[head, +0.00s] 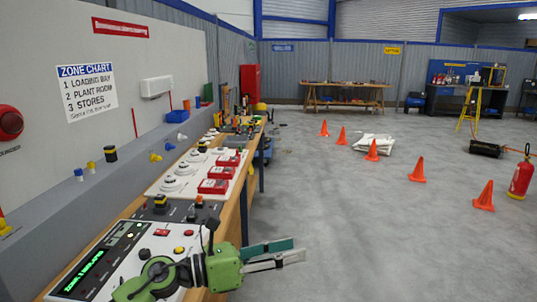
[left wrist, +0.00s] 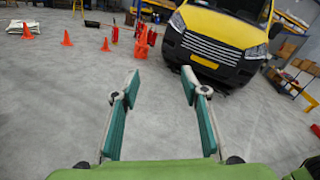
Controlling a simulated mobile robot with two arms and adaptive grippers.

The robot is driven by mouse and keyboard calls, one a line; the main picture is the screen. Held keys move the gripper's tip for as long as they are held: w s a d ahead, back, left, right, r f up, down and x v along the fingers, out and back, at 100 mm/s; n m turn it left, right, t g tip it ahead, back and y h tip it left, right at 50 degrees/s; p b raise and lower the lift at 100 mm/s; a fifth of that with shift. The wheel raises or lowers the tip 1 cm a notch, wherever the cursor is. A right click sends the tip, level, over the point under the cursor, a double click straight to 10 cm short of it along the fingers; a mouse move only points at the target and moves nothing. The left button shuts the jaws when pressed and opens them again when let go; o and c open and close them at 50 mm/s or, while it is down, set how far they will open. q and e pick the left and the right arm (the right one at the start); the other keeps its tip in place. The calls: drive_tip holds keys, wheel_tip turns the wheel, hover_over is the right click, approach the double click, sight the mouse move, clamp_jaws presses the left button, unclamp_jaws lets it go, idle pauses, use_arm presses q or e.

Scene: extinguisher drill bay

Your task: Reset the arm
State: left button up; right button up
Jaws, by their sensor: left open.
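My left gripper (head: 298,250) is at the bottom of the head view, beyond the right edge of the bench and over the floor. Its green wrist sits beside the control panel (head: 130,255), and its teal-padded fingers point right. In the left wrist view the two fingers of the left gripper (left wrist: 160,80) stand wide apart with nothing between them. Bare floor shows through the gap. My right gripper is in neither view.
The long bench (head: 246,195) holds several red call points (head: 214,186) and white detectors (head: 172,183). Orange cones (head: 416,170) and a red extinguisher (head: 521,178) stand right. A yellow van (left wrist: 218,40) shows in the wrist view. The middle floor is clear.

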use_arm(q)
drive_tip(key=w+a+n+t+y, duration=0.1)
drive_tip(key=a+n+t+y, duration=0.5)
drive_tip(key=n, duration=0.6)
drive_tip(key=w+a+n+t+y, duration=0.15)
drive_tip(key=a+n+t, duration=0.25)
drive_tip(key=n+t, duration=0.5)
drive_tip(key=s+a+f+n+g+y, duration=0.3)
drive_tip(key=a+f+n+y, duration=0.15)
drive_tip(key=f+n, duration=0.25)
drive_tip(key=s+a+f+n+g+y, duration=0.2)
drive_tip(key=a+f+n+y, duration=0.2)
drive_tip(key=a+f+n, duration=0.3)
drive_tip(key=s+a+f+n+g, duration=0.1)
drive_tip(key=s+f+n+g, duration=0.25)
drive_tip(key=s+f, duration=0.4)
drive_tip(key=s+a+f+n+g, duration=0.1)
drive_tip(key=s+f+n+g, duration=0.3)
drive_tip(key=s, duration=0.7)
drive_tip(key=s+a+f+n+g, duration=0.1)
drive_tip(key=s+f+n+g, duration=0.1)
drive_tip(key=s+f+g, duration=0.6)
drive_tip(key=s+f+t, duration=0.2)
drive_tip(key=s+f, duration=0.1)
drive_tip(key=f, duration=2)
drive_tip(key=s+a+f+g+y, duration=0.1)
drive_tip(key=s+a+f, duration=0.1)
drive_tip(key=s+f, duration=1.5)
drive_tip(key=shift+s+a+f, duration=0.15)
drive_tip(key=shift+s+a, duration=0.25)
